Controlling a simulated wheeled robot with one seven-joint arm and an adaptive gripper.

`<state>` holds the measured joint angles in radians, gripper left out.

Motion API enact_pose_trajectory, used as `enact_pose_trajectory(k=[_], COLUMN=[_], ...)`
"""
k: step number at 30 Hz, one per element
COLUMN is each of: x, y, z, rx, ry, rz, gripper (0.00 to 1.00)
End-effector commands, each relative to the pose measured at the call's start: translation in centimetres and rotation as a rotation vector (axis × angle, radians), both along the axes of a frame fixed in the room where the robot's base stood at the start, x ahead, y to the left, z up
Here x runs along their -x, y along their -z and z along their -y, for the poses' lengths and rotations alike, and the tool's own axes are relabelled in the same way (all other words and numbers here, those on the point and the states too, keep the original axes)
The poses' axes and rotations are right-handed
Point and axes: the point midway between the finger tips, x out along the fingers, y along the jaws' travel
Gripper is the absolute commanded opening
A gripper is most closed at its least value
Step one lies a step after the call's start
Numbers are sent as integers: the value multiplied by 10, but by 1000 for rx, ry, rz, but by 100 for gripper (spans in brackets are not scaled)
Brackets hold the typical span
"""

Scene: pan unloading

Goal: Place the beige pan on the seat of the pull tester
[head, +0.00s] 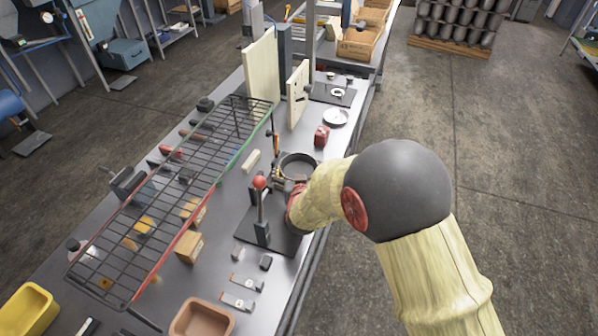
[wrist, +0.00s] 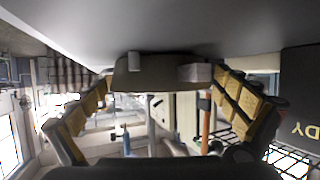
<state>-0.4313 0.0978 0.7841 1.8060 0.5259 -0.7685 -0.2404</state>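A round, dark-walled pan (head: 298,166) with a brownish rim is on the bench at the end of my arm. In the wrist view a brownish, pan-like body (wrist: 160,78) spans the gap between my fingertips. My gripper (head: 284,184) is largely hidden behind my wrist in the head view. Its two padded fingers (wrist: 162,75) flank the body in the wrist view; firm contact is unclear. A dark base plate with a pale round seat (head: 338,93) lies farther along the bench, beside a tall post; it looks like the pull tester. I see nothing on that seat.
A red-knobbed lever device (head: 262,205) stands close to my gripper. Upright pale boards (head: 298,95) and a wire rack (head: 185,190) line the left side. The bench's right edge is close.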

Motion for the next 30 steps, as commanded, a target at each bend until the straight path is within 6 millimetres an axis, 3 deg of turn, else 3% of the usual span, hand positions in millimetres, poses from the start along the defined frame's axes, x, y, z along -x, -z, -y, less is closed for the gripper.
enact_pose_trajectory(k=[11,24,30], x=[2,79,103], y=[-5,-38,-47], z=[0,2,4], rx=[0,0,-1], ry=[0,-3,-2], rz=[0,1,1], gripper=[100,100,100])
